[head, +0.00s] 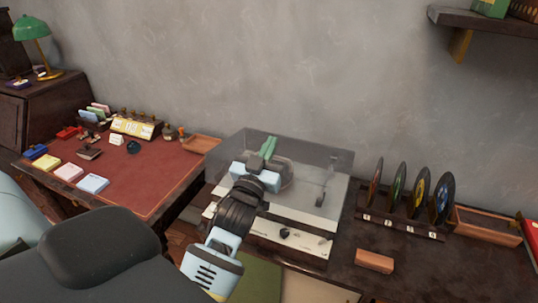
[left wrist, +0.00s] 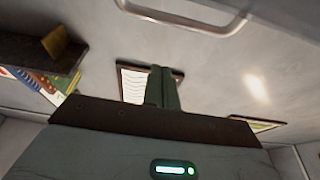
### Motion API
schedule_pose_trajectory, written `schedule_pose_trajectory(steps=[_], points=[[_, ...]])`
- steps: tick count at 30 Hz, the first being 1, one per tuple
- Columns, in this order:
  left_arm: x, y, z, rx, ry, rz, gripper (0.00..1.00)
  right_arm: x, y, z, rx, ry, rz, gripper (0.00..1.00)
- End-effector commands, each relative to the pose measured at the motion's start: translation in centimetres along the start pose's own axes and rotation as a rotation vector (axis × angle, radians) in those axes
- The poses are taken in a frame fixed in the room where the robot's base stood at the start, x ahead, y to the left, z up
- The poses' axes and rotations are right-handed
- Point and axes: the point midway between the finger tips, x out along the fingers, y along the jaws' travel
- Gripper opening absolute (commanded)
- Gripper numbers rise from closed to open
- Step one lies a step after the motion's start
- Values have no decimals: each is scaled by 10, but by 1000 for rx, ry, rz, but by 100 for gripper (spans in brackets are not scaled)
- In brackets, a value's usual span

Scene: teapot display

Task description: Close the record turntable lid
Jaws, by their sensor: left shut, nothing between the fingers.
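The record turntable (head: 290,238) stands on the dark table in the middle of the head view, with knobs on its pale front and a tonearm (head: 320,190) at its right. Its clear smoky lid (head: 325,156) appears raised above the deck; its exact angle is hard to tell. My left gripper (head: 268,147) is over the left part of the turntable, overlapping the lid in the picture. Its green fingers are shut and empty, and contact with the lid cannot be told. In the left wrist view the shut fingers (left wrist: 161,88) point up. My right gripper is not seen.
Several records stand in a rack (head: 400,224) right of the turntable, beside a wooden tray (head: 487,226). A small wooden block (head: 375,261) lies in front. A red-topped desk (head: 150,182) with cards and stamps is at left. A shelf (head: 490,20) hangs upper right.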

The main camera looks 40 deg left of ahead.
Motion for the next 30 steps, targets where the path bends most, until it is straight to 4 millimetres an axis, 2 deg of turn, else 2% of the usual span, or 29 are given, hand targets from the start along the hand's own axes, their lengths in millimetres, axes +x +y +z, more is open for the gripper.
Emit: schedule_pose_trajectory(steps=[2, 4, 9, 24, 26, 30], points=[[16, 0, -4, -1, 4, -1, 0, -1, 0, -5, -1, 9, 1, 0], [8, 0, 14, -2, -7, -1, 0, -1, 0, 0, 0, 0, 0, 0], [1, 0, 32, -1, -5, -1, 0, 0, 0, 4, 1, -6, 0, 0], [-2, 0, 38, -1, 0, 0, 0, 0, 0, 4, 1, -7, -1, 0], [-3, 0, 41, -1, 2, 0, 0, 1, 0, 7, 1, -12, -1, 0], [-10, 1, 57, 0, 21, 1, 0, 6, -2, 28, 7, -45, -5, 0]])
